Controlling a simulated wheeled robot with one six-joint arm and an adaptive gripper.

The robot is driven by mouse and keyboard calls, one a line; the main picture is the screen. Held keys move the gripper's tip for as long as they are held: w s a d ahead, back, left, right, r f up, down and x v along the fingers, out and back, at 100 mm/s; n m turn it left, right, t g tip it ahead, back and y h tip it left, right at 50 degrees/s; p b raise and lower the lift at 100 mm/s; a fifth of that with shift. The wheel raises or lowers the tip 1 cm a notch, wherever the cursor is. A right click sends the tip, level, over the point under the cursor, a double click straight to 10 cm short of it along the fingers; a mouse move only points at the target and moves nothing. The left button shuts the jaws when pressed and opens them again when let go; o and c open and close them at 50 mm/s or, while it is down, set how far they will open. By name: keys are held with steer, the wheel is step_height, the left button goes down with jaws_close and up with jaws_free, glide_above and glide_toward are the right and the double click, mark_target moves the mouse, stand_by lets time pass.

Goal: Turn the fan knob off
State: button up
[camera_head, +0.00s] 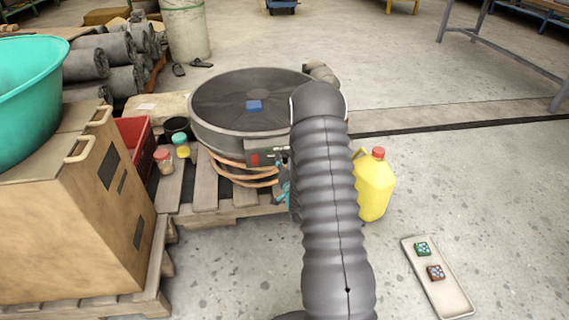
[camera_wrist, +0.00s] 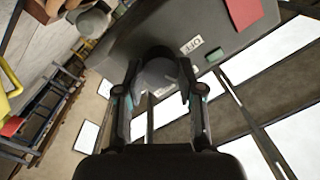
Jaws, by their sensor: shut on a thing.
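The fan (camera_head: 225,125) is a large round dark drum lying flat on a wooden pallet, with a blue square at its middle. Its front panel carries a red patch (camera_head: 254,159), which shows in the wrist view (camera_wrist: 243,10) too. The fan knob (camera_wrist: 158,72) is dark and round and sits between the fingers of my gripper (camera_wrist: 160,86), which is shut on it. A small white label (camera_wrist: 191,47), apparently reading OFF, is beside the knob. Which way the knob points is not clear. In the head view my arm hides the knob and most of the gripper.
A yellow jug (camera_head: 374,188) with a red cap stands just right of my arm. Small jars (camera_head: 181,147) and a red crate (camera_head: 136,142) are left of the fan. A tray (camera_head: 436,278) with two small blocks lies on the floor at right. Open floor lies beyond.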

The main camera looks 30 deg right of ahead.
steer(key=shift+f+b, duration=0.15)
steer(key=shift+b, duration=0.15)
steer(key=n+b, duration=0.3)
steer(key=b, duration=0.1)
steer(key=shift+f, duration=0.1)
steer(key=shift+a+r+n+g+b, duration=0.1)
steer(key=shift+r+n+g+b, duration=0.1)
steer(key=shift+n+b, duration=1.45)
steer(key=shift+r+n+g+b, duration=0.15)
steer(key=shift+n+g+b, duration=0.05)
steer(key=shift+n+b, duration=1.45)
steer(key=o, duration=1.1)
steer(key=shift+o, duration=0.2)
